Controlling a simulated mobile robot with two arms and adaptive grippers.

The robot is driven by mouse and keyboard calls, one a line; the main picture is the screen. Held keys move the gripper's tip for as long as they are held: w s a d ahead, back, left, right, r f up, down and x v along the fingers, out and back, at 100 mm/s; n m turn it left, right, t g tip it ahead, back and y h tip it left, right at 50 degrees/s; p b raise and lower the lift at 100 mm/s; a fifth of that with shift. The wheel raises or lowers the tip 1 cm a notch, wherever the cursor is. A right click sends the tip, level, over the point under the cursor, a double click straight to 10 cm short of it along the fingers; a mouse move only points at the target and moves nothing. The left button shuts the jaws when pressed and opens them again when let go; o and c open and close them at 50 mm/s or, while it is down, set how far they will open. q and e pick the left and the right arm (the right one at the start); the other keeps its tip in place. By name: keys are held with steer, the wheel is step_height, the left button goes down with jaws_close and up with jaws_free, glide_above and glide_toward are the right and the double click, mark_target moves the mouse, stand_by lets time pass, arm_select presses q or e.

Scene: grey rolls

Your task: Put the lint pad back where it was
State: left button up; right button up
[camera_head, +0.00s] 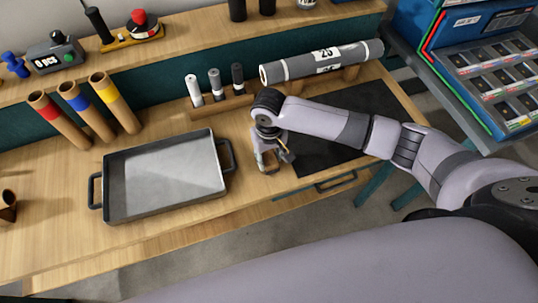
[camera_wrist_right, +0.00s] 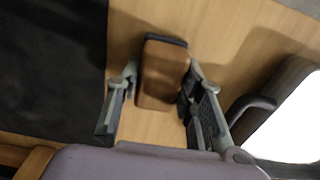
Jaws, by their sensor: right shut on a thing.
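The lint pad (camera_wrist_right: 163,78) is a small brown block with a dark layer along its far edge. In the right wrist view it sits between the two fingers of my right gripper (camera_wrist_right: 160,92), which is shut on it. In the head view my right gripper (camera_head: 270,165) points down over the wooden bench, between the grey tray and the black mat; the pad is mostly hidden there by the fingers. I cannot tell whether the pad touches the bench. My left gripper is not in view.
The grey metal tray (camera_head: 160,180) lies left of the gripper, the black mat (camera_head: 330,150) right of it. Behind stand marker-like rolls (camera_head: 214,85) in a wooden holder and a long grey roll (camera_head: 325,62). Cardboard tubes (camera_head: 60,120) lean at left. The bench's front edge is close.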

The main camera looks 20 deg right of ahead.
mark_target(269, 157)
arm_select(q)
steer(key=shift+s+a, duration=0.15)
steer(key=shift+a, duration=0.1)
arm_select(e)
steer(key=shift+f, duration=0.15)
steer(key=o, duration=1.1)
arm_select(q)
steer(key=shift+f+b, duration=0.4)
arm_select(e)
step_height(269, 157, up, 12)
steer(key=shift+r, duration=0.2)
steer(key=shift+a, duration=0.1)
